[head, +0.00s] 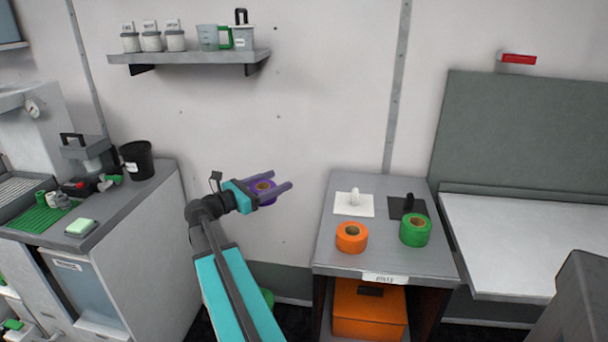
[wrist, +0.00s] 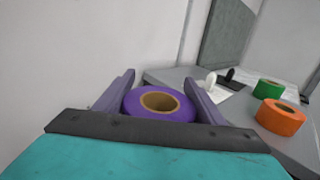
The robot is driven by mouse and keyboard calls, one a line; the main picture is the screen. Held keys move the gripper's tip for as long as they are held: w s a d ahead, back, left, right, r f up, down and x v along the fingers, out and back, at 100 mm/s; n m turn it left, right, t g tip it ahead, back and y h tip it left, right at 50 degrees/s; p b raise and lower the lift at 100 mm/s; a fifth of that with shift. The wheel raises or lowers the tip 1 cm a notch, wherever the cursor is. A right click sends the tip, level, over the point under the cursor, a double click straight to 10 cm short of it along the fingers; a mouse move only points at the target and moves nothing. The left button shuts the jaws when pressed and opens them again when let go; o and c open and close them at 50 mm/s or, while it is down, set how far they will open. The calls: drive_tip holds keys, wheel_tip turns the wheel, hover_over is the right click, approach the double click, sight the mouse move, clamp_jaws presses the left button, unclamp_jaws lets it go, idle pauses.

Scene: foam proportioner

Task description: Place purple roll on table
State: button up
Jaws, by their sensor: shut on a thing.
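The purple roll (head: 262,188) is held between the two fingers of my gripper (head: 275,187), in the air left of the table. In the wrist view the purple roll (wrist: 158,103) lies between both fingers, its brown core hole facing up toward the camera. My gripper (wrist: 160,90) is shut on it. The grey table (head: 382,258) stands to the right, with a label on its front edge. In the wrist view the table (wrist: 172,77) is beyond and to the right of the roll.
An orange roll (head: 351,238) and a green roll (head: 415,230) stand on the table. Behind them are a white plate (head: 345,208) and a dark plate (head: 420,206), each with an upright piece. The table's left strip looks clear. A shelf (head: 188,57) hangs above, and a counter (head: 150,190) stands left.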

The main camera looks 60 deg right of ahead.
drive_tip(key=w+a+f+n+t, duration=0.25)
drive_tip(key=w+a, duration=0.25)
drive_tip(key=a, duration=0.3)
drive_tip(key=w+a+f+n+t, duration=0.1)
drive_tip(key=w+a+f+t, duration=0.15)
drive_tip(key=w+a, duration=0.5)
drive_tip(key=w+a+f+n+t, duration=0.2)
drive_tip(key=w+a+t, duration=0.15)
drive_tip(key=a, duration=0.55)
drive_tip(key=w+a+f+n+t+y, duration=0.1)
drive_tip(key=a+f+n+t, duration=0.1)
drive_tip(key=a, duration=0.8)
drive_tip(key=w+a+f+n+t+y, duration=0.1)
drive_tip(key=a+t, duration=0.3)
drive_tip(key=a, duration=0.5)
drive_tip(key=a+f+n+t+y, duration=0.1)
drive_tip(key=a+f+n+t, duration=0.2)
drive_tip(key=a, duration=0.7)
drive_tip(key=shift+w+a, duration=0.3)
drive_tip(key=shift+w, duration=0.1)
drive_tip(key=shift+s, duration=0.1)
